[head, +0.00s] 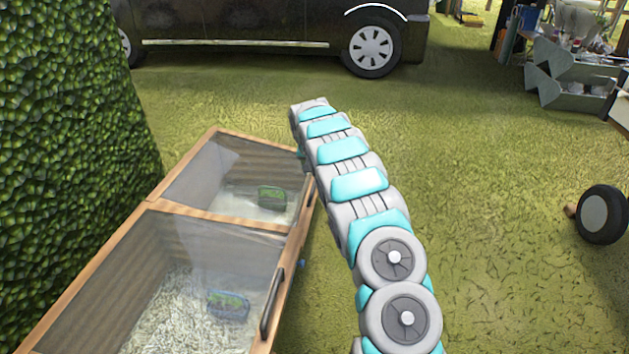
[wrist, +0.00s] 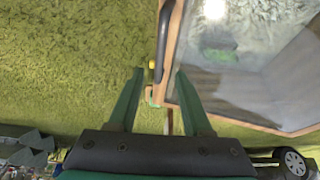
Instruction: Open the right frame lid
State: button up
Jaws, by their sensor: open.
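The far lid of the wooden cold frame, the right one, is a clear pane (head: 228,178) in a wooden border and lies shut in the head view. In the wrist view its pane (wrist: 245,75) fills the upper right. Its dark bar handle (wrist: 167,40) runs down along the lid's wooden edge. My gripper (wrist: 160,72) is open, with one green finger on either side of the handle's lower end in the picture. I cannot tell whether the handle is fully between the fingers in depth. In the head view my arm hides the gripper.
The near lid (head: 190,265) is shut too, with its own dark handle (head: 272,302). A green hedge (head: 70,150) stands close on the left. A dark van (head: 270,35) is parked behind. Grey planters (head: 560,75) and a wheel (head: 603,214) are at the right. Open grass lies between.

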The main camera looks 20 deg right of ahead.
aim_at(314, 182)
jog(key=shift+b+x, duration=0.3)
jog(key=shift+x, duration=3.2)
jog(key=shift+s, duration=0.1)
grip_shut()
